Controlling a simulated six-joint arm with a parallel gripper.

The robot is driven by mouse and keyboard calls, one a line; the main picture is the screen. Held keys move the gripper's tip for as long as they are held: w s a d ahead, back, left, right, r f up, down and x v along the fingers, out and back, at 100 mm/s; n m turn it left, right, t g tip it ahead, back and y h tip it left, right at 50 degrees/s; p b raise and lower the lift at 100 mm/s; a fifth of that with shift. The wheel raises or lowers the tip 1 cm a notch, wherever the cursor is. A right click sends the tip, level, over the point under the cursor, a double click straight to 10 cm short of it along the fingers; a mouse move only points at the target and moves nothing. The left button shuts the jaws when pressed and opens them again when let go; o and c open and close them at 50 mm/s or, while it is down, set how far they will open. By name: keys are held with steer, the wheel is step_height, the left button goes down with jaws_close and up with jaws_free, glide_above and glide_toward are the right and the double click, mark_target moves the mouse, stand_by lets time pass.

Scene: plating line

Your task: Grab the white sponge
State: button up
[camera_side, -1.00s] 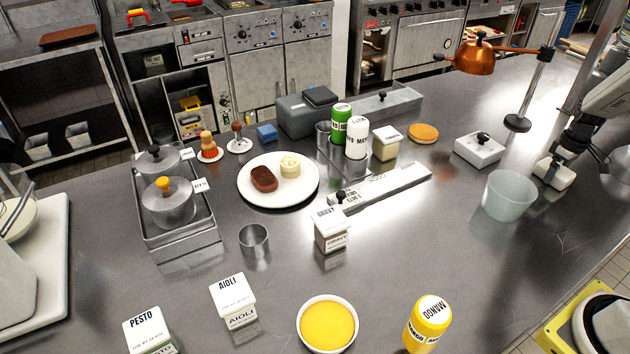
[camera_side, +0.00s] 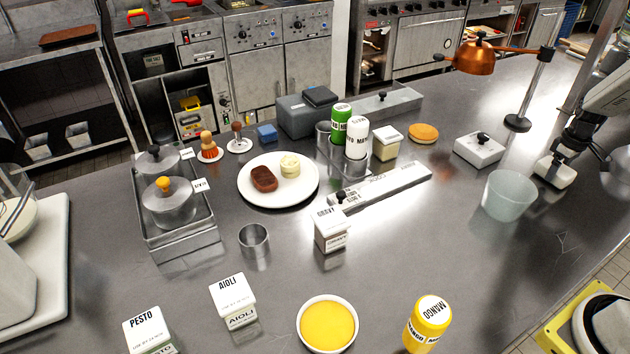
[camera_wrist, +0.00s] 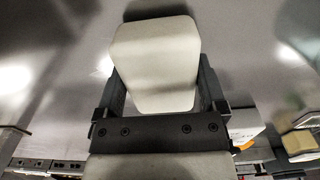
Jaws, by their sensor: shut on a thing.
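The white sponge (camera_wrist: 155,62) is a pale off-white block with rounded corners. In the wrist view it sits between the two jaws of my gripper (camera_wrist: 160,85), which are shut on its sides. In the side view my gripper (camera_side: 556,168) is at the right of the counter, with the sponge (camera_side: 553,177) at its lower end, close to the steel surface. I cannot tell whether the sponge touches the counter.
A translucent tub (camera_side: 510,196) stands just left of my gripper. A white box with a black knob (camera_side: 479,149) and a copper lamp (camera_side: 478,56) are behind it. A plate (camera_side: 256,198) with food, bottles and labelled tubs stand further left.

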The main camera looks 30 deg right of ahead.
steer(key=shift+r, duration=0.35)
step_height(320, 180, up, 2)
steer(key=s+a+r, duration=0.9)
steer(key=s+a, duration=0.1)
steer(key=shift+r, duration=0.4)
stand_by(0.5)
